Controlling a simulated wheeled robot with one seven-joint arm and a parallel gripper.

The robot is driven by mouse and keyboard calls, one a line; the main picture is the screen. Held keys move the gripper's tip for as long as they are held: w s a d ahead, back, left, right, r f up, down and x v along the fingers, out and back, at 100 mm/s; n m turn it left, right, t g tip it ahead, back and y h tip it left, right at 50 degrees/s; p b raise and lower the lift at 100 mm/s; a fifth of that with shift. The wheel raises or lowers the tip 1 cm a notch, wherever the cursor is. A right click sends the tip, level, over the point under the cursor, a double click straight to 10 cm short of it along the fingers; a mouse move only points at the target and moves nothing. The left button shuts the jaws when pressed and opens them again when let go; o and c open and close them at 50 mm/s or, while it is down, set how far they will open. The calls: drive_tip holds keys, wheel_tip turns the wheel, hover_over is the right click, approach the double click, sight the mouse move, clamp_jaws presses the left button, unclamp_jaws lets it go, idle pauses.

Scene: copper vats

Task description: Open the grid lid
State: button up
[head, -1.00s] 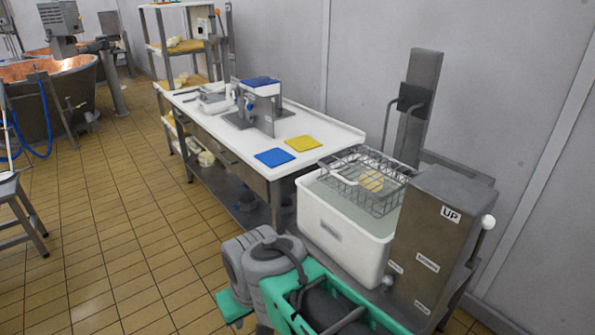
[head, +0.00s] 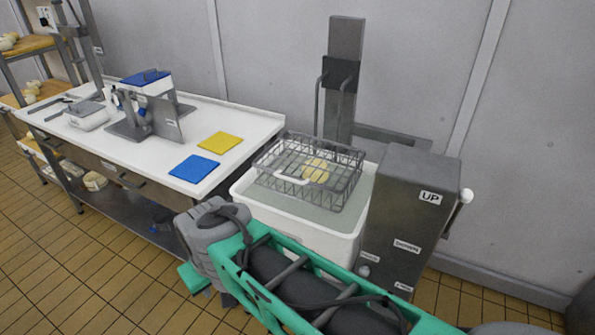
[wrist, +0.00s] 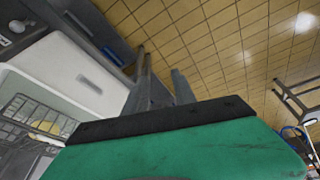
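The wire-grid basket (head: 268,160) sits over the white tub (head: 285,232) in the head view, with a round yellow cheese (head: 316,170) inside. Grid wires cross its top, where the grid lid (head: 335,152) appears to lie flat; lid and basket are hard to tell apart. The basket also shows at the left edge of the wrist view (wrist: 22,135), beside the tub wall (wrist: 75,72). My gripper (wrist: 160,65) shows in the wrist view with its two grey fingers apart and nothing seen between them. It is away from the basket, pointing past the tub over the tiled floor.
A grey control box (head: 400,215) marked UP stands right of the tub, and a lift column (head: 345,75) behind. A white worktable (head: 150,150) with blue (head: 194,168) and yellow (head: 220,141) squares is on the left. Tiled floor (head: 60,270) is clear at front left.

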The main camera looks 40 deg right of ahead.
drive_tip(key=w+d+f+h+b, duration=0.1)
drive_tip(key=w+d+f+h, duration=0.25)
drive_tip(key=w+d, duration=0.55)
drive_tip(key=n+t+h+b, duration=0.2)
drive_tip(key=n+h, duration=0.2)
drive_tip(key=h, duration=0.7)
approach(287, 179)
drive_tip(key=r+x, duration=0.1)
drive_tip(key=x, duration=0.4)
drive_tip(key=p+x, duration=0.1)
drive_tip(key=x, duration=0.1)
drive_tip(key=f+x, duration=0.1)
drive_tip(key=x, duration=0.2)
drive_tip(key=shift+w+d+f, duration=0.1)
drive_tip(key=shift+d, duration=0.25)
clamp_jaws()
